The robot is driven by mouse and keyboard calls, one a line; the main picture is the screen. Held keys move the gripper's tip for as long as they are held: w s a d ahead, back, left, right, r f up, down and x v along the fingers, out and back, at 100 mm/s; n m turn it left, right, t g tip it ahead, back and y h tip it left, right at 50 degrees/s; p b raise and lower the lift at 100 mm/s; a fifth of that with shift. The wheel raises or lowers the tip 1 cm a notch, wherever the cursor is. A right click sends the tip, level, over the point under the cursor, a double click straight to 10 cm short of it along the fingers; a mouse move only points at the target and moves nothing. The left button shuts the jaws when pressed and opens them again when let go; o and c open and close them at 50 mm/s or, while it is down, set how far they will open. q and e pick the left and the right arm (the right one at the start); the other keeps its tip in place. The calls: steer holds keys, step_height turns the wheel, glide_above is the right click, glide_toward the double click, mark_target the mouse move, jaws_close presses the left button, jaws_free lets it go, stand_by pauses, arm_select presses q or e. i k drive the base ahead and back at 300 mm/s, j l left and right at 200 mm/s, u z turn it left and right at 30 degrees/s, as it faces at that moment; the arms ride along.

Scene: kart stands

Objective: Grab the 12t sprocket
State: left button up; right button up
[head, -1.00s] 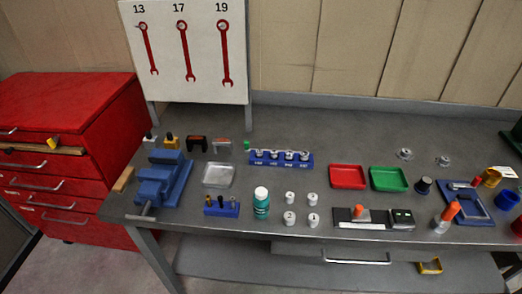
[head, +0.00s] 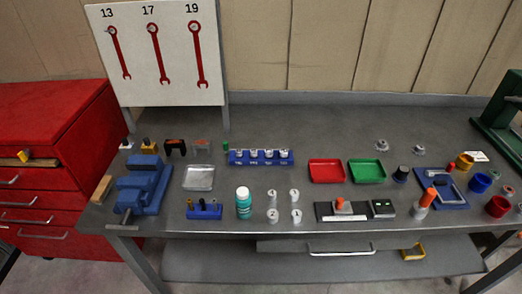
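Two small grey round metal parts with raised centres lie at the back right of the workbench (head: 300,125). One grey part (head: 381,146) is left of the other grey part (head: 419,150). They look like sprockets, but teeth and markings are too small to read, so I cannot tell which is the 12t one, or if either is. Neither of my grippers is in view.
A red tray (head: 326,171) and a green tray (head: 367,171) stand mid-bench. A blue vise (head: 143,186) is at left, a blue holder (head: 260,160) at centre, a teal bottle (head: 244,205) in front. Cups and a blue tray crowd the right. The back strip is mostly clear.

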mark_target(419, 149)
steer(key=i+l+z, duration=0.15)
steer(key=i+l, duration=0.2)
steer(key=l, duration=0.25)
steer(key=i+l+z, duration=0.2)
steer(key=i+l, duration=0.15)
steer(key=l, duration=0.2)
steer(key=i+l+z, duration=0.15)
steer(key=i+l, duration=0.25)
steer(key=l, duration=0.1)
